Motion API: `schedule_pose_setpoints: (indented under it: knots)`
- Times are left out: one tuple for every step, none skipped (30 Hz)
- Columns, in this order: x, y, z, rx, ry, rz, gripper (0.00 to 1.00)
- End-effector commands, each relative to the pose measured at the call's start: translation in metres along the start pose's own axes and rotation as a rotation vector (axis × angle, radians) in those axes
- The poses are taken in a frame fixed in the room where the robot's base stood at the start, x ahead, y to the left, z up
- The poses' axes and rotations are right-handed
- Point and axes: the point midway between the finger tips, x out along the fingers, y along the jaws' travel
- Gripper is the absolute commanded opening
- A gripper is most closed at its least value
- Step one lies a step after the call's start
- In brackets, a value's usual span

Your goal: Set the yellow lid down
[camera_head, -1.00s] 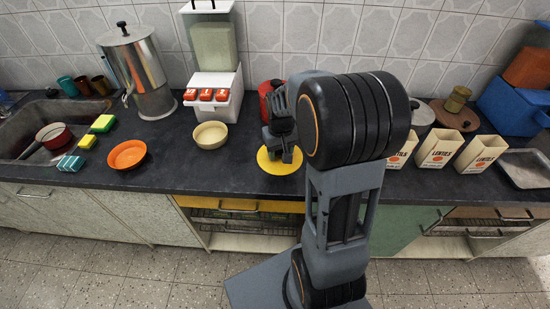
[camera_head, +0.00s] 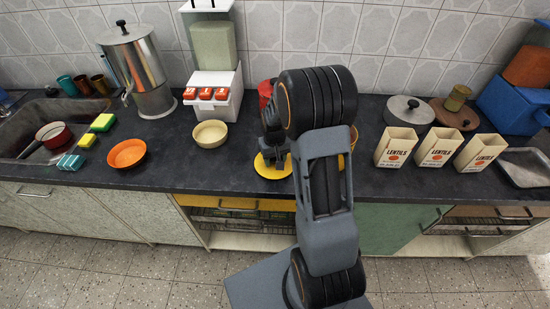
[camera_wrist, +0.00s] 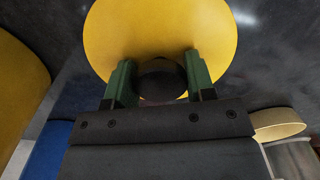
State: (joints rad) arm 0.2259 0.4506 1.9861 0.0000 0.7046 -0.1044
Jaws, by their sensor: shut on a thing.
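The yellow lid (camera_head: 265,171) is a round flat disc at the front middle of the dark counter, partly hidden by my gripper. My gripper (camera_head: 277,160) is over it, pointing down. In the wrist view the yellow lid (camera_wrist: 160,25) fills the top middle. The green fingers of my gripper (camera_wrist: 160,75) are shut on its dark round knob (camera_wrist: 160,78). I cannot tell whether the lid touches the counter or is just above it.
A cream bowl (camera_head: 210,134) and an orange bowl (camera_head: 127,154) stand left of the lid. Several lentil boxes (camera_head: 396,147) and a grey lid (camera_head: 408,110) are to the right. A red thing (camera_head: 265,92) is behind my arm. A large yellow thing (camera_wrist: 20,80) shows left in the wrist view.

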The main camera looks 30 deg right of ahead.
Motion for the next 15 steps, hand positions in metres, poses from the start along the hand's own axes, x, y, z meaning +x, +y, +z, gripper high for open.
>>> schedule_pose_setpoints:
  knots:
    - [-0.0005,0.0,-0.0001,0.0,0.001,0.0,0.25]
    - [-0.0005,0.0,-0.0001,0.0,0.001,0.0,0.25]
    - [-0.0004,0.0,0.0,0.0,0.0,0.0,0.25]
    - [-0.0001,0.0,0.0,0.0,0.0,0.0,0.25]
    - [0.0006,0.0,0.0,0.0,0.0,0.0,0.25]
    - [0.0018,0.0,0.0,0.0,0.0,0.0,0.25]
    - [0.0029,0.0,0.0001,0.0,0.0,0.0,0.25]
    - [0.004,0.0,0.0001,0.0,0.0,0.0,0.25]
    - [0.0053,0.0,0.0001,0.0,0.0,0.0,0.25]
    - [0.0039,0.0,0.0001,0.0,0.0,0.0,0.53]
    - [0.0036,0.0,0.0001,0.0,0.0,0.0,0.56]
    - [0.0036,0.0,0.0001,0.0,0.0,0.0,0.59]
    - [0.0036,0.0,0.0002,0.0,0.0,0.0,0.62]
    - [0.0036,0.0,0.0002,0.0,0.0,0.0,0.65]
    - [0.0036,-0.0001,0.0002,0.0,0.0,0.0,0.69]
